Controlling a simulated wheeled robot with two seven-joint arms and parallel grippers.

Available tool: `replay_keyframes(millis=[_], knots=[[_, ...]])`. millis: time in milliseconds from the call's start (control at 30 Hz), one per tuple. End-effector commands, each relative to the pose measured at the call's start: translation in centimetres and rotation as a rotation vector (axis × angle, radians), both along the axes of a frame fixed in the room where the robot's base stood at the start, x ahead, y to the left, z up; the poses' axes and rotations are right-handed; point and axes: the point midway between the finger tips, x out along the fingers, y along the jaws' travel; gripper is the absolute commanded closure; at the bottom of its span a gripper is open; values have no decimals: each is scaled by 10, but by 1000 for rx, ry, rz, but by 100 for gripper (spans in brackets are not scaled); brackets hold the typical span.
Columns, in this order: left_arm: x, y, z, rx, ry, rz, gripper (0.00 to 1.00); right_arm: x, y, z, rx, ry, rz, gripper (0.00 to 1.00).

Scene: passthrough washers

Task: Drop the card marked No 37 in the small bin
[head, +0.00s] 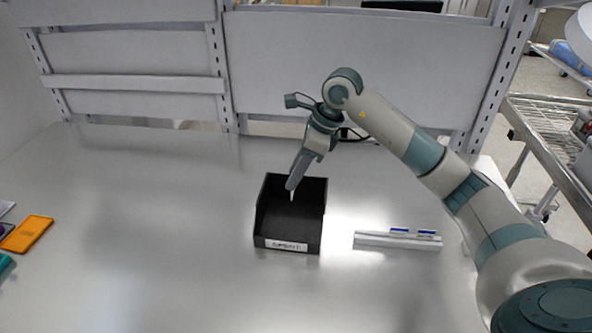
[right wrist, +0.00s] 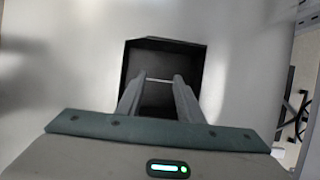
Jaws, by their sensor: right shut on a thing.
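The small black bin (head: 290,237) stands on the shiny table, with a white label on its front wall. It also shows in the right wrist view (right wrist: 190,46). My right gripper (head: 292,188) points down over the bin's opening. It is shut on a thin white card (right wrist: 158,80), seen edge-on between the fingertips; a small white bit of it (head: 291,196) shows below the fingers in the head view. Its marking cannot be read. The bin's floor that shows looks dark and empty. My left gripper is out of view.
A pale rack (head: 398,241) right of the bin holds cards with blue tops. An orange item (head: 27,233) and other small things lie at the far left edge. Grey panels (head: 370,70) close the back. The table left of the bin is clear.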

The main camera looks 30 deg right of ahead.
Motion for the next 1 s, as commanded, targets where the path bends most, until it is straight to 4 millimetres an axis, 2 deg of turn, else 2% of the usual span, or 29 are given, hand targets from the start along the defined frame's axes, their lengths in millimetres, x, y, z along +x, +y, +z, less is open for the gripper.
replay_keyframes(millis=[233, 267, 333, 533, 567, 633, 1000], knots=[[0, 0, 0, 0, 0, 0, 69, 0, 0, 0, 0, 0, 0, 87], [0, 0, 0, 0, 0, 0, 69, 0, 0, 0, 0, 0, 0, 62], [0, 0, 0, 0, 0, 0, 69, 0, 0, 0, 1, 1, 0, 45], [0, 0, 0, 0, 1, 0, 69, 0, 0, 0, 1, 1, 0, 44], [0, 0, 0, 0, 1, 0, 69, 0, 0, 0, 1, 1, 0, 42], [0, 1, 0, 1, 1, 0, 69, 0, 0, 0, 1, 1, 0, 26], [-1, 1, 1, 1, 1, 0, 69, 0, 0, 1, 1, 1, 0, 26]])
